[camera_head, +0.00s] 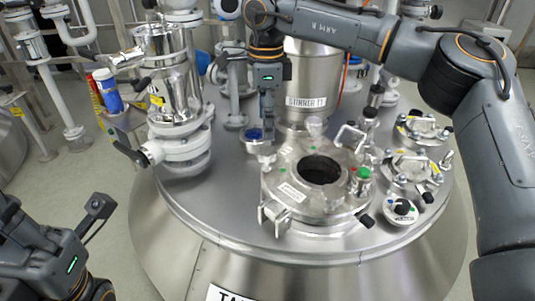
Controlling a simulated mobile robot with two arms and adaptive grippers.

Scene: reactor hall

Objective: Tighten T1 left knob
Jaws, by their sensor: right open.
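The steel tank (232,205) fills the middle, with part of a label at its lower front. On its top is a round hatch (290,222) with an open dark hole. A small blue-topped fitting (252,135) sits behind and left of the hatch; I cannot tell whether it is the T1 left knob. My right gripper (267,130) points down beside this fitting, open, with nothing visible between its fingers. Whether it touches the fitting is unclear. My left gripper (98,212) is at the lower left, away from the tank top; its finger opening is not clear.
A valve column (180,145) with a black handle stands left of the hatch. A labelled steel cylinder (306,75) stands behind it. A green-topped fitting (363,180), a black knob (403,208) and clamped ports (410,165) crowd the right side. Floor is free at left.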

